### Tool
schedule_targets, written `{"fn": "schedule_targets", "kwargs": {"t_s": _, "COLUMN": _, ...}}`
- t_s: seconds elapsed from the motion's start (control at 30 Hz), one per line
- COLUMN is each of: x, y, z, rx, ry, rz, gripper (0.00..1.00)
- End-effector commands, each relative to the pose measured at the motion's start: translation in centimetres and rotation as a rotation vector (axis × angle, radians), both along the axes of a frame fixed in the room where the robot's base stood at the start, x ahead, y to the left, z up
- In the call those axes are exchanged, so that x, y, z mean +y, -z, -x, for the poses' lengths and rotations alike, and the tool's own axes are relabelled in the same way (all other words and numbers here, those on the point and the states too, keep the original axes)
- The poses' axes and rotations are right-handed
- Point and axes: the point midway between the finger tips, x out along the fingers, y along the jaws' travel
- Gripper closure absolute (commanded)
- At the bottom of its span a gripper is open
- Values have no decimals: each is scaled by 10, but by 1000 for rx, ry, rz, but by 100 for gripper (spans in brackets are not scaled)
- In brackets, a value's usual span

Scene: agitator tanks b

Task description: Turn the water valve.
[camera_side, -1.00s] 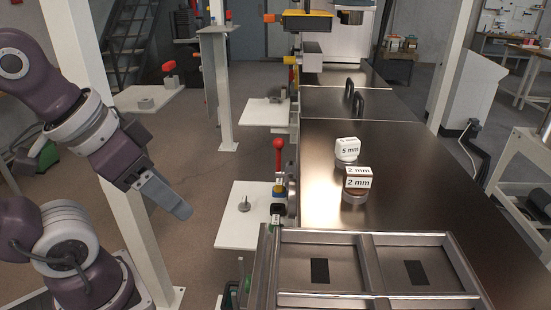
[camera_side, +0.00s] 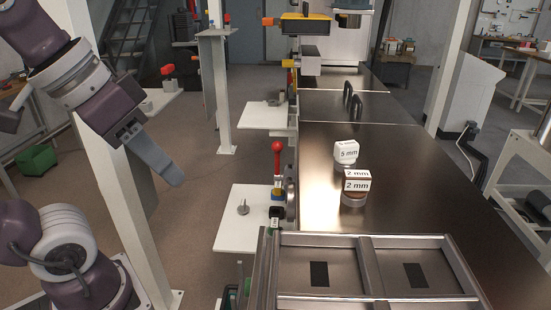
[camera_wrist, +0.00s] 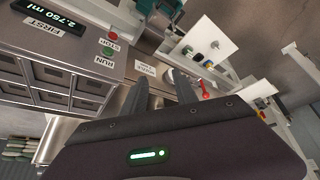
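My gripper (camera_side: 165,170) hangs in the air at the left of the side view, well apart from the valves. In the wrist view its two dark fingers (camera_wrist: 162,92) stand apart with nothing between them. A red ball-topped lever (camera_side: 277,147) stands upright at the left edge of the steel bench; a red handle (camera_wrist: 204,88) also shows beyond the fingers in the wrist view. Below the lever is a small fitting with blue and yellow parts (camera_side: 278,188). I cannot read which valve is labelled water.
A white shelf (camera_side: 240,225) juts out beside the lever. The steel bench (camera_side: 410,180) carries white blocks marked 5 mm (camera_side: 346,151) and 2 mm (camera_side: 357,180). A metal-framed tray (camera_side: 365,270) is in front. A white post (camera_side: 130,200) stands close by my gripper.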

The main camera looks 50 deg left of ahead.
Motion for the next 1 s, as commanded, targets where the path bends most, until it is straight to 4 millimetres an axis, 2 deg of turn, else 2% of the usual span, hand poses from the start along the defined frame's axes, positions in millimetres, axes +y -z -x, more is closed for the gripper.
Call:
{"fn": "schedule_targets", "kwargs": {"t_s": 0.17, "x": -20, "y": -3, "z": -54, "rx": 240, "ry": -282, "rz": 281, "gripper": 65}}
{"fn": "schedule_targets", "kwargs": {"t_s": 0.27, "x": -25, "y": -7, "z": -96, "rx": 377, "ry": -463, "rz": 481, "gripper": 65}}
{"fn": "schedule_targets", "kwargs": {"t_s": 0.33, "x": -21, "y": -9, "z": -134, "rx": 489, "ry": -608, "rz": 652, "gripper": 65}}
{"fn": "schedule_targets", "kwargs": {"t_s": 0.4, "x": -7, "y": -11, "z": -177, "rx": 608, "ry": -762, "rz": 858, "gripper": 65}}
{"fn": "schedule_targets", "kwargs": {"t_s": 0.47, "x": 16, "y": -11, "z": -215, "rx": 709, "ry": -888, "rz": 1052, "gripper": 65}}
{"fn": "schedule_targets", "kwargs": {"t_s": 0.5, "x": 36, "y": -11, "z": -239, "rx": 773, "ry": -964, "rz": 1186, "gripper": 65}}
{"fn": "schedule_targets", "kwargs": {"t_s": 0.57, "x": 71, "y": -10, "z": -269, "rx": 858, "ry": -1056, "rz": 1381, "gripper": 65}}
{"fn": "schedule_targets", "kwargs": {"t_s": 0.6, "x": 98, "y": -8, "z": -285, "rx": 909, "ry": -1108, "rz": 1512, "gripper": 65}}
{"fn": "schedule_targets", "kwargs": {"t_s": 0.67, "x": 142, "y": -4, "z": -304, "rx": 979, "ry": -1164, "rz": 1706, "gripper": 65}}
{"fn": "schedule_targets", "kwargs": {"t_s": 0.7, "x": 174, "y": 1, "z": -313, "rx": 1018, "ry": -1191, "rz": 1838, "gripper": 65}}
{"fn": "schedule_targets", "kwargs": {"t_s": 0.77, "x": 224, "y": 9, "z": -320, "rx": 1071, "ry": -1210, "rz": 2035, "gripper": 65}}
{"fn": "schedule_targets", "kwargs": {"t_s": 0.8, "x": 228, "y": 40, "z": -322, "rx": 1098, "ry": -1216, "rz": 2067, "gripper": 65}}
{"fn": "schedule_targets", "kwargs": {"t_s": 0.9, "x": 223, "y": 127, "z": -321, "rx": 1091, "ry": -1214, "rz": 2051, "gripper": 65}}
{"fn": "schedule_targets", "kwargs": {"t_s": 1.0, "x": 222, "y": 178, "z": -322, "rx": 1082, "ry": -1209, "rz": 2046, "gripper": 65}}
